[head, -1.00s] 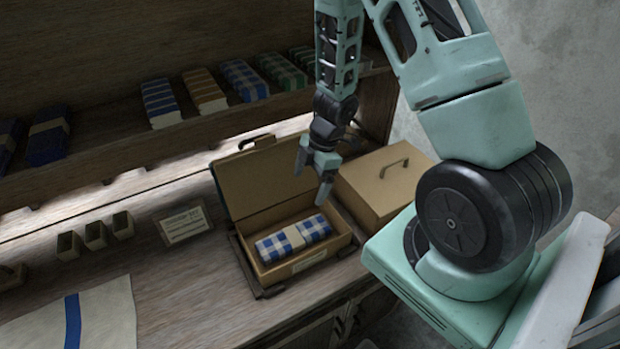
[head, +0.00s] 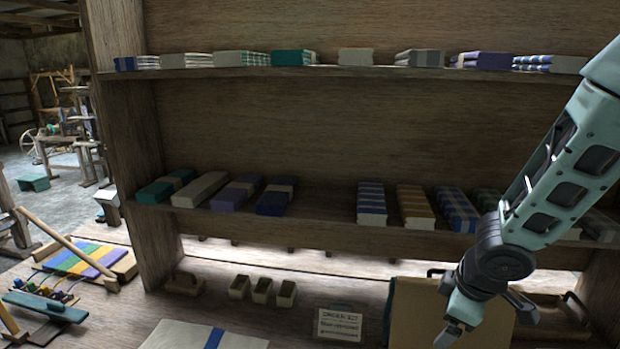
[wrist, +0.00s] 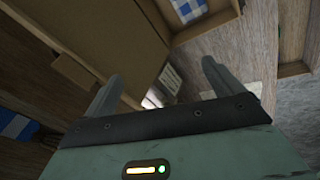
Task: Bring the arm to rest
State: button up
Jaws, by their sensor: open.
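My gripper (head: 459,331) hangs at the lower right of the head view, in front of the raised lid (head: 412,310) of a brown box. In the wrist view my gripper (wrist: 162,88) shows two fingers spread apart with nothing between them. The blue-and-white checked cloth (wrist: 188,8) lies inside the open box at the top of the wrist view. The inside of the box is out of the head view. My arm comes down from the upper right edge of the head view.
The shelf (head: 330,220) behind holds several folded cloths, with more on the upper shelf (head: 350,71). On the bench stand an order card (head: 339,326) and small wooden cups (head: 262,290). A white cloth with a blue stripe (head: 190,336) lies at the front.

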jog(key=s+a+r+m+g+b, duration=0.1)
jog(key=s+a+b, duration=0.1)
jog(key=s+a, duration=0.2)
jog(key=s+a+r+m+g+b, duration=0.1)
jog(key=s+a, duration=0.3)
jog(key=s, duration=0.7)
jog(key=s+a+r+m+g+b, duration=0.1)
jog(key=s+a+b, duration=0.1)
jog(key=s+a, duration=0.2)
jog(key=s, duration=0.3)
jog(key=shift+s+a+m+g+b, duration=0.2)
jog(key=shift+a+m+g+b, duration=0.1)
jog(key=shift+a+g, duration=0.1)
